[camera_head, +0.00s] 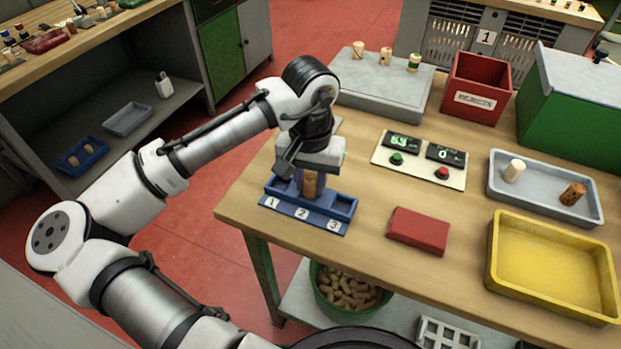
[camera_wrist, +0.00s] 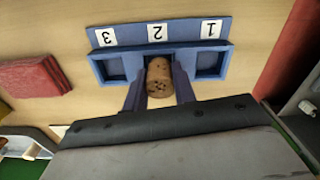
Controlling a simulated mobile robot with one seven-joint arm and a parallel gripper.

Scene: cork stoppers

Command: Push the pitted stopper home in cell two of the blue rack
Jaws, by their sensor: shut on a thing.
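The blue rack (camera_head: 338,226) lies near the left edge of the table, with labels 1, 2 and 3 along its front. It also shows in the wrist view (camera_wrist: 134,28), where the labels are upside down. My gripper (camera_head: 309,190) points down at the rack's middle. It is shut on the brown pitted stopper (camera_wrist: 159,77), with one finger on each side. The stopper is roughly upright at cell two, its dark-pitted end toward the wrist camera. How deep its lower end sits is hidden. Cell one (camera_wrist: 209,63) and cell three (camera_wrist: 113,68) look empty.
A red block (camera_head: 418,229) lies right of the rack. Behind it is a button panel (camera_head: 457,178). A grey tray (camera_head: 535,208) holds a pale stopper (camera_head: 514,170) and a dark one (camera_head: 572,193). A yellow tray (camera_head: 550,265) and a red rejects bin (camera_head: 476,82) stand further right and back.

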